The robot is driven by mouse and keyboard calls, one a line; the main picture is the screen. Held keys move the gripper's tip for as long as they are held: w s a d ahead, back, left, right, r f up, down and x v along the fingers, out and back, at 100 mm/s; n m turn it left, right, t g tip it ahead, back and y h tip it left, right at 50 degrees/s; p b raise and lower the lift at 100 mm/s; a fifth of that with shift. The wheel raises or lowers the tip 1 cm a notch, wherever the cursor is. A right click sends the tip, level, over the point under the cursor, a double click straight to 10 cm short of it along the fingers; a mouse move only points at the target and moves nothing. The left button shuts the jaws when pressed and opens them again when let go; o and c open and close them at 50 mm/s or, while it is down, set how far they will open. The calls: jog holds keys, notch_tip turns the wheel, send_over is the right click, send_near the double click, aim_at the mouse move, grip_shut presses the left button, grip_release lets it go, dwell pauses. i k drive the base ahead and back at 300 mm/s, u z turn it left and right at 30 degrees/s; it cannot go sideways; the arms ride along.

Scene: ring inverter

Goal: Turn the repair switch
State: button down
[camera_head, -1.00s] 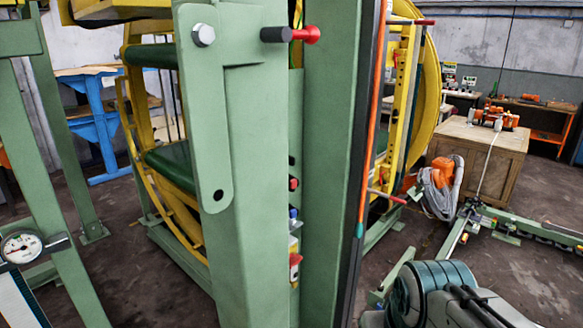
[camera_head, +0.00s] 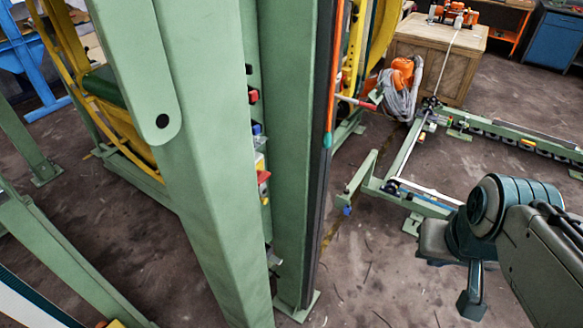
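A small red switch handle (camera_head: 263,177) on a yellow and pale housing (camera_head: 260,160) sits inside the tall green column, in the middle of the head view. I take it for the repair switch, but no label is readable. Above it are a blue button (camera_head: 257,129) and a red button (camera_head: 253,96). My arm (camera_head: 512,205) is at the lower right, well apart from the column and the switch. A dark piece (camera_head: 474,292) hangs below its teal joint and may be part of my gripper. I cannot make out two fingertips or anything held.
The green column (camera_head: 205,160) fills the centre-left and its front post stands beside the switch. A red-tipped bar (camera_head: 357,102) juts out to the right. Green floor rails (camera_head: 400,185) lie between column and arm. A wooden crate (camera_head: 440,55) stands behind. Floor (camera_head: 360,275) before the column is clear.

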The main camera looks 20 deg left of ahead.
aim_at(261, 176)
jog(key=z, duration=0.1)
jog(key=i, duration=0.1)
jog(key=u, duration=1.05)
jog(key=k, duration=0.45)
jog(key=u, duration=0.3)
jog(key=i, duration=0.45)
jog(key=z, duration=0.05)
